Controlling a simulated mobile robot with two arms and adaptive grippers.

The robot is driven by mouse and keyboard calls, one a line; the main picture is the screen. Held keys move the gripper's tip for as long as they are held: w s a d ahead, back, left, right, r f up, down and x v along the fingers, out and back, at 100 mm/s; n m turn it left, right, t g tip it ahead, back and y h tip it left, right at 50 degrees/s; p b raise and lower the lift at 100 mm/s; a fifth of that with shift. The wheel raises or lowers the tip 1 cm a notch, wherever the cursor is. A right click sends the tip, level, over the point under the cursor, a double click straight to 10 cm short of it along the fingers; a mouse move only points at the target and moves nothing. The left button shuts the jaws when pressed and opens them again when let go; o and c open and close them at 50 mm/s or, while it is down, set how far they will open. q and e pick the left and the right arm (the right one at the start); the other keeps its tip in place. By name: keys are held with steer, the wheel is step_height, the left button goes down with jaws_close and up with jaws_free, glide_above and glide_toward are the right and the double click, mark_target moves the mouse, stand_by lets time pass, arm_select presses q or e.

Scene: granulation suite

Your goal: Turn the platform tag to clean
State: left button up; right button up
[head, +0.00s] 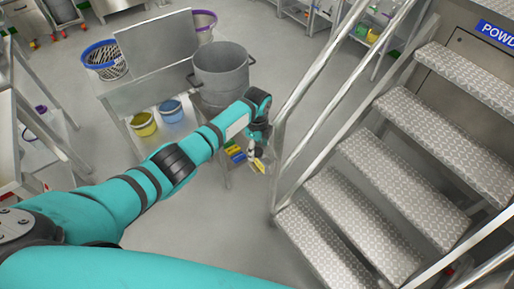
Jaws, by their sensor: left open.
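My left arm reaches out from the lower left, and its open gripper (256,155) is beside the lower end of the stair handrail (281,150). A small yellow piece (259,165) shows right at the fingertips. It may be the platform tag, but it is too small to read, and I cannot tell whether the fingers touch it. The metal steps (375,190) of the platform rise to the right of the gripper. My right gripper is not in view.
Blue and yellow items (234,151) lie low beside the gripper. Waste baskets stand at the back. Floor is clear below my arm.

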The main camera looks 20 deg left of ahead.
arm_select(q)
steer(key=shift+f, duration=0.55)
steer(key=c, duration=1.2)
